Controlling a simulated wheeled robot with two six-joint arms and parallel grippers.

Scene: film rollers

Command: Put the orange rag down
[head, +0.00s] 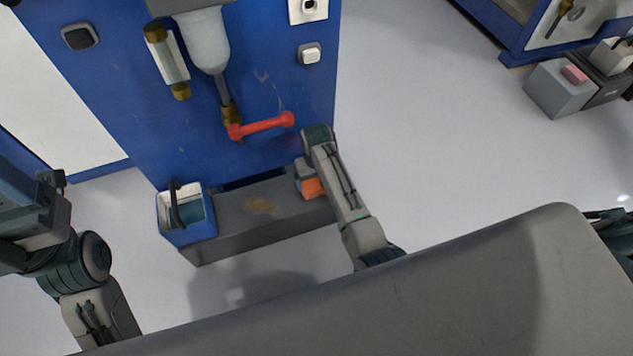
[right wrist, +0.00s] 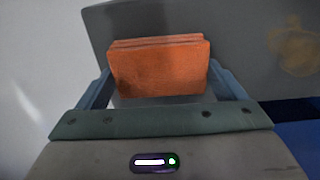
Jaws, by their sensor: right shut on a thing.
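The orange rag (head: 312,187) is a small folded orange block at the right end of a low grey ledge in the head view. It fills the space between the fingers in the right wrist view (right wrist: 160,68). My right gripper (head: 308,183) is shut on it, over the grey ledge (head: 240,228). I cannot tell whether the rag touches the ledge. My left arm comes in at the left edge, but its fingertips do not show clearly.
A blue bucket (head: 187,232) with a dark handle stands at the ledge's left end. A tan stain (head: 261,205) marks the ledge's middle, which is otherwise clear. A red lever (head: 262,125) sticks out from the blue panel (head: 270,70) above. Grey boxes (head: 560,88) stand far right.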

